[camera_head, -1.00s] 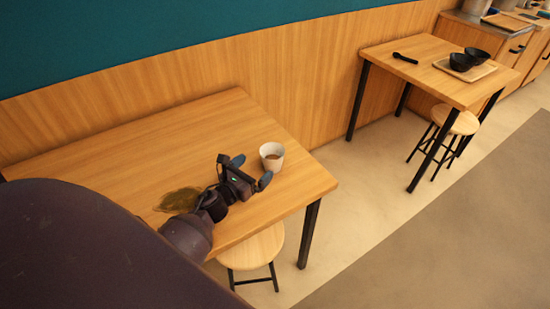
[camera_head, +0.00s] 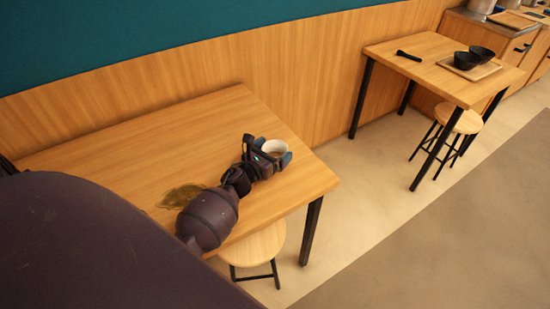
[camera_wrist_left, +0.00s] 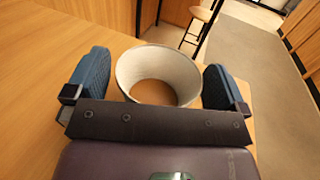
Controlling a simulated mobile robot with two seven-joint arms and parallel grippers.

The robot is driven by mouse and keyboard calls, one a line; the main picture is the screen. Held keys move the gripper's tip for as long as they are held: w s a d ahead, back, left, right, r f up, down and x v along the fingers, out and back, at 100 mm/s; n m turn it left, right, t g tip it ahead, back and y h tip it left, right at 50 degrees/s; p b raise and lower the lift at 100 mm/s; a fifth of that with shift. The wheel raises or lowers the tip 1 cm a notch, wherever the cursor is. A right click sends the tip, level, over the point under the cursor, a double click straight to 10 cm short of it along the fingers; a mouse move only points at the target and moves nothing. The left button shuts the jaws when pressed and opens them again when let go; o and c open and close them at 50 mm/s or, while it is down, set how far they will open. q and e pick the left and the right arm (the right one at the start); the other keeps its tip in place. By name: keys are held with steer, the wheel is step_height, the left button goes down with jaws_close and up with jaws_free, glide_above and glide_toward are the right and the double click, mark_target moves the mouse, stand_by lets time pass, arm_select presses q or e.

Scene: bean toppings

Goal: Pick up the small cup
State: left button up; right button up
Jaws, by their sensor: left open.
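The small cup (camera_head: 274,147) is white and stands upright on the near wooden table, close to its right end. In the left wrist view the cup (camera_wrist_left: 158,72) shows a brown content or bottom inside. My left gripper (camera_head: 267,151) is at the cup, with its fingers on either side. In the left wrist view the open fingers of the gripper (camera_wrist_left: 158,84) flank the cup, with a visible gap at each side. The lower part of the cup is hidden behind the gripper body. My right gripper is not seen.
A second table (camera_head: 430,72) at the right carries a tray with two black bowls (camera_head: 467,61) and a dark utensil (camera_head: 408,56).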

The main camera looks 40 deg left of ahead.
arm_select(q)
steer(key=c, duration=0.9)
steer(key=shift+r, duration=0.1)
